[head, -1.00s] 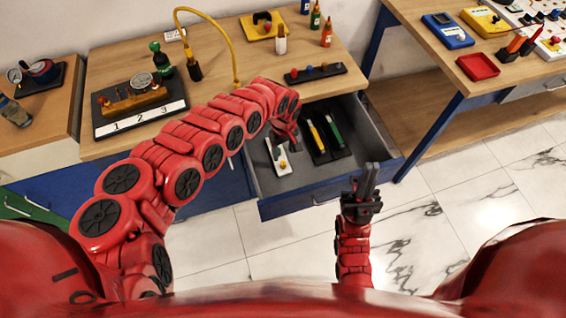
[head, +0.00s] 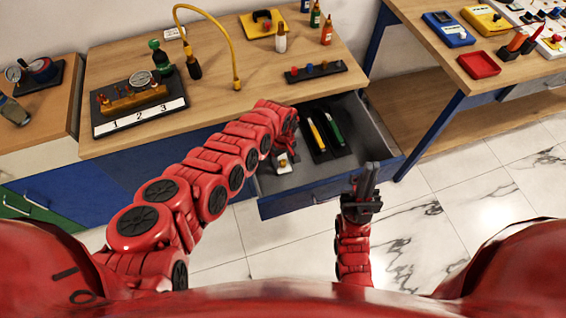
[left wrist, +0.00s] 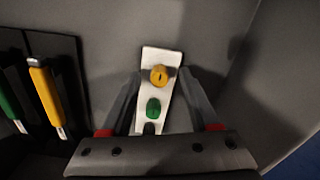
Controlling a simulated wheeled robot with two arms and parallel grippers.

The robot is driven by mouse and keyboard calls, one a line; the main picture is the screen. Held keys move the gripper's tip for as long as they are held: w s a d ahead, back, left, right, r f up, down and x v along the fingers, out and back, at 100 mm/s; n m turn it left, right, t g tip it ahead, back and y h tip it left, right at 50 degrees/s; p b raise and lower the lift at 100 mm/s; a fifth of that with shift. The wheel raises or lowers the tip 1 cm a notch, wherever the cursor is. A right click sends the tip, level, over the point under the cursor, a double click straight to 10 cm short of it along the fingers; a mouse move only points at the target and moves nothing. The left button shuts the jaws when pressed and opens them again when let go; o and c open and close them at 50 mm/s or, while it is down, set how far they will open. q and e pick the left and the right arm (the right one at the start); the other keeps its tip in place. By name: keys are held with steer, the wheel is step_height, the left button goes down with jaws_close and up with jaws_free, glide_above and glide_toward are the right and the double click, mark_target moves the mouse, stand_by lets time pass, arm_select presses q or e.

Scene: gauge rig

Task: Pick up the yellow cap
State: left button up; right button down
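The yellow cap (left wrist: 159,75) sits at the far end of a white strip (left wrist: 165,58) inside the open drawer. A green cap (left wrist: 153,107) and a dark cap (left wrist: 149,128) follow along the same strip. My left gripper (left wrist: 163,84) is open above the strip, one finger on each side of it, holding nothing. In the head view my left gripper (head: 291,152) is over the drawer and partly hides the strip (head: 284,165). My right gripper (head: 367,172) is empty in front of the drawer, its fingers close together.
The drawer (head: 318,190) also holds a dark tray with a yellow tool (head: 316,134) and a green tool (head: 334,128). The drawer wall stands right of the strip in the wrist view.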

arm_select(q)
jaws_close()
steer(key=shift+r, duration=0.1)
